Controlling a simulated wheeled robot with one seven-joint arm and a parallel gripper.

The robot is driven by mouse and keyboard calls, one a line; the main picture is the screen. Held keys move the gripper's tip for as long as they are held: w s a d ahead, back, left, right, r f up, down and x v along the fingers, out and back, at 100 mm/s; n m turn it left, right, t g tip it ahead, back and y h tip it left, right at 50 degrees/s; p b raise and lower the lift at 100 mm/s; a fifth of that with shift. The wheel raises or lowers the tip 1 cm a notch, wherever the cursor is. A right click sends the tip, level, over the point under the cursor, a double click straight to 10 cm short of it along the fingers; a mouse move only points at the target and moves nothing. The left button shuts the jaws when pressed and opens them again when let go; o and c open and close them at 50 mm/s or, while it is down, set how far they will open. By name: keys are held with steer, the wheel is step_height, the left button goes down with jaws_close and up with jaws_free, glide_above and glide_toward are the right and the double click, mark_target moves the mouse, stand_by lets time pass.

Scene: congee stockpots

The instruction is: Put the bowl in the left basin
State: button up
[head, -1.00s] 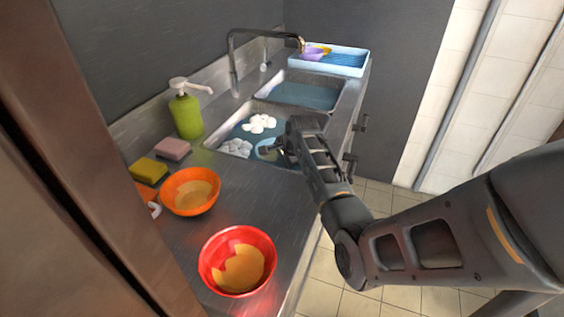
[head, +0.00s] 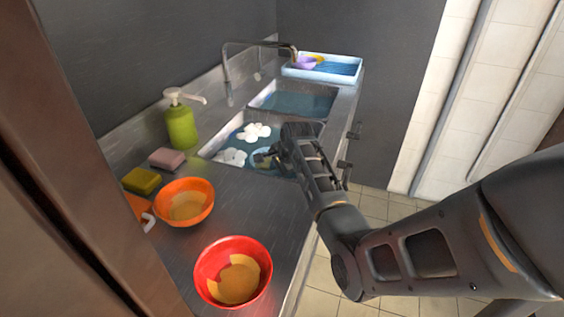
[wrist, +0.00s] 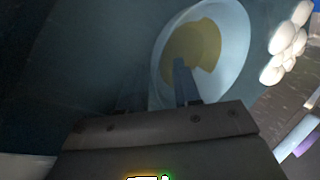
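A pale bowl (wrist: 234,40) with tan residue inside shows in the wrist view, tilted, with its near rim by my fingers. In the head view a bluish bowl (head: 272,168) is down in the nearer, left basin (head: 212,150), partly hidden by my gripper. My gripper (head: 266,157) reaches over the basin's right edge. In the wrist view my gripper (wrist: 158,88) has its two fingers apart, one in front of the bowl's inside and one beyond its rim. Contact with the rim is unclear.
White foam (head: 254,132) floats in the left basin. The farther basin (head: 293,101) looks clear. A blue tray (head: 345,66) with small dishes stands behind it. An orange bowl (head: 184,204), red bowl (head: 233,272), green soap bottle (head: 181,127) and sponges (head: 142,181) stand on the counter.

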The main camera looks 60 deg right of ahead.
steer(key=v, duration=1.1)
